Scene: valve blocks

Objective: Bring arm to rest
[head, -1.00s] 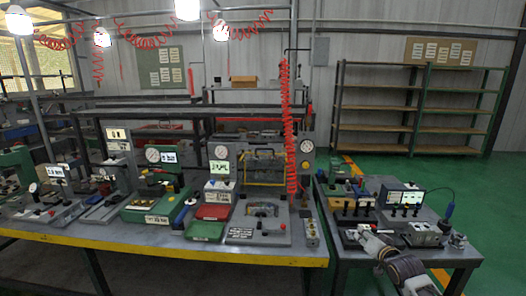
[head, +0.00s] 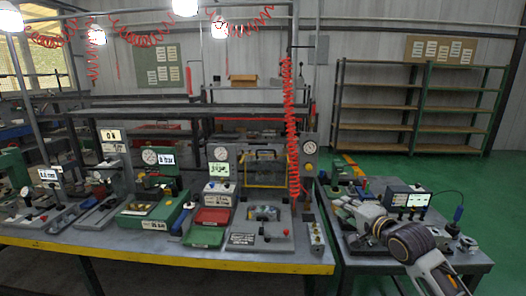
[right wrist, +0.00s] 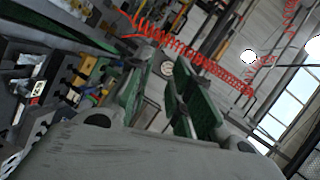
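My right arm (head: 412,245) reaches in from the lower right, over the small right table. Its gripper (head: 345,208) points left and away above that table, partly blended with the things behind it. In the right wrist view the two green-padded fingers (right wrist: 160,92) stand apart with nothing between them, so the gripper is open and empty. My left gripper is in neither view.
The long yellow-edged table (head: 180,250) carries several gauge and valve blocks. A red coiled hose (head: 291,130) hangs between them. Green floor lies open behind.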

